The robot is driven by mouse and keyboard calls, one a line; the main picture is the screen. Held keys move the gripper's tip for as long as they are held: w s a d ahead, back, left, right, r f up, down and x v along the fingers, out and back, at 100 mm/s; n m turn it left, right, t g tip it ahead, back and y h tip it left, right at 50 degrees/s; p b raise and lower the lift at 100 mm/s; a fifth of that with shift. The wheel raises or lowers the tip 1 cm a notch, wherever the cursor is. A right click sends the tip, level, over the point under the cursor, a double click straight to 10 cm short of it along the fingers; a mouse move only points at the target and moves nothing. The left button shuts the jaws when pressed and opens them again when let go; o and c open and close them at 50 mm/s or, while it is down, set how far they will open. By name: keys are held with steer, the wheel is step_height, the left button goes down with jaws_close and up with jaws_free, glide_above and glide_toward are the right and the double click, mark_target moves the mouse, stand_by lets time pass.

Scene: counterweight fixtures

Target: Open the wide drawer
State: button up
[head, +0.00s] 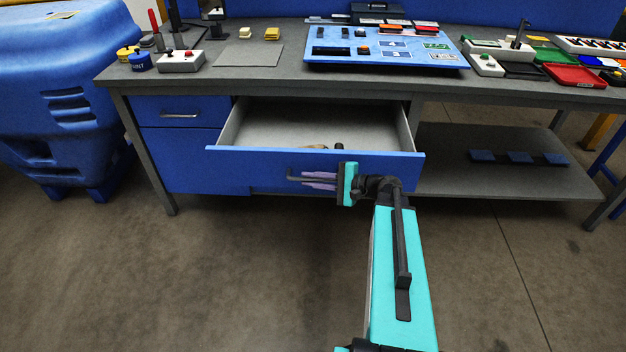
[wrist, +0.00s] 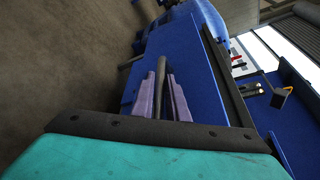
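The wide drawer (head: 315,162) under the bench stands pulled well out, its grey inside showing. Its blue front also shows in the wrist view (wrist: 190,62). A dark bar handle (head: 298,178) is on the front. My gripper (head: 318,180) reaches it from the right. In the wrist view, its purple fingers (wrist: 163,100) lie on either side of the handle bar (wrist: 162,70), close against it. The fingers look shut on the bar. A small brownish thing (head: 318,147) lies partly hidden behind the drawer front.
A narrower blue drawer (head: 180,113) to the left is closed. The bench top (head: 200,85) carries a blue panel (head: 385,47), trays and small boxes. A low shelf (head: 480,178) is at right. A blue machine (head: 65,100) stands left. The floor in front is clear.

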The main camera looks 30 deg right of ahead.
steer(key=o, duration=0.3)
steer(key=shift+d, duration=0.15)
steer(key=v, duration=1.3)
steer(key=shift+s+b, duration=0.3)
steer(key=shift+d+r, duration=0.1)
